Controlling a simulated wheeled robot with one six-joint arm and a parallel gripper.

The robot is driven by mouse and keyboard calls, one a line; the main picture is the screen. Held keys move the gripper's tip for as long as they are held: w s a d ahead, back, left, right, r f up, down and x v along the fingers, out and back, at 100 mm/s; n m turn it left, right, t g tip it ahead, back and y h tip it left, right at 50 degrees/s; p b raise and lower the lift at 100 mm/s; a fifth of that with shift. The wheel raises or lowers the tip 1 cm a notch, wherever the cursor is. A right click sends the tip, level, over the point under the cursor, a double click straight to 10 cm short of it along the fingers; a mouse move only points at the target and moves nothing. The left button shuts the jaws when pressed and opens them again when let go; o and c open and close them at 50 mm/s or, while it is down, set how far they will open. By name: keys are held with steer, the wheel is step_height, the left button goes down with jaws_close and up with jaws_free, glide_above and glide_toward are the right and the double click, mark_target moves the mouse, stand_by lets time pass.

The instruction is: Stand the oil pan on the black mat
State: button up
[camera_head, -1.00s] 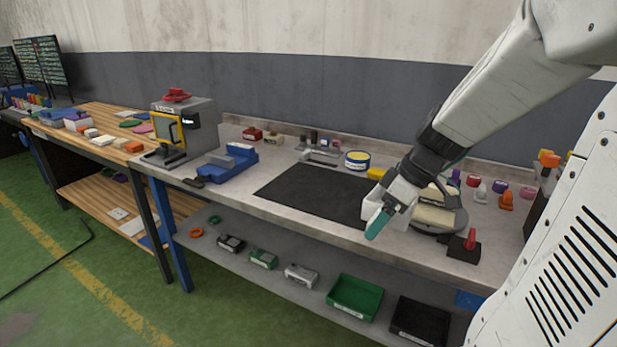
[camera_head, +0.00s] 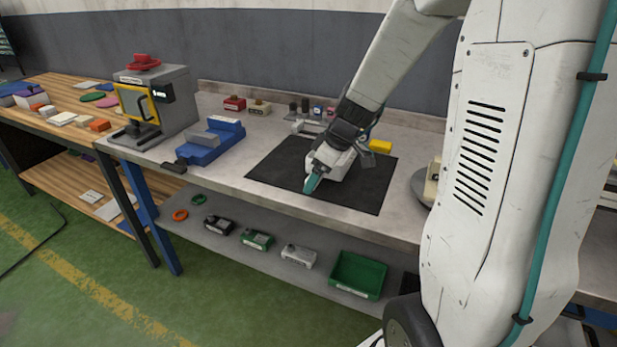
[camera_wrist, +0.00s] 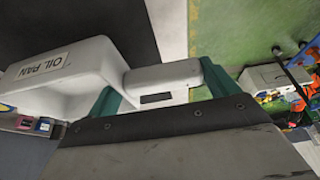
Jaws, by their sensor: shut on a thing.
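The white oil pan (camera_wrist: 70,82), with an "OIL PAN" label, fills the left of the wrist view. My gripper (camera_wrist: 160,90) is shut on its narrow end, with a teal finger on each side. In the head view my gripper (camera_head: 314,180) is over the middle of the black mat (camera_head: 275,168), and the white pan (camera_head: 340,166) shows beside it, partly hidden by my wrist. The mat lies flat on the grey bench and also shows in the wrist view (camera_wrist: 118,28). I cannot tell whether the pan touches the mat.
A blue vise-like block (camera_head: 212,145) stands left of the mat. A yellow block (camera_head: 381,147) and several small parts stand behind it. A grey machine (camera_head: 160,100) is farther left. A green bin (camera_head: 357,274) is on the lower shelf. My arm hides the bench's right part.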

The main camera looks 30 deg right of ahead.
mark_target(309, 167)
steer(key=w, duration=0.4)
steer(key=shift+a+f, duration=0.2)
steer(key=shift+f, duration=1.8)
steer(key=o, duration=1.1)
steer(key=v, duration=1.1)
steer(key=s+a+r+m+g, duration=0.1)
steer(key=s+a+r+m, duration=0.1)
steer(key=s+a+r, duration=0.6)
steer(key=s+a+m+h, duration=0.1)
steer(key=s+a+m, duration=0.1)
steer(key=s, duration=0.7)
steer(key=s+a+f+m+g+h, duration=0.1)
steer(key=s+a+m, duration=0.1)
steer(key=s, duration=0.7)
steer(key=shift+a+m+g+h, duration=0.3)
steer(key=shift+m, duration=0.1)
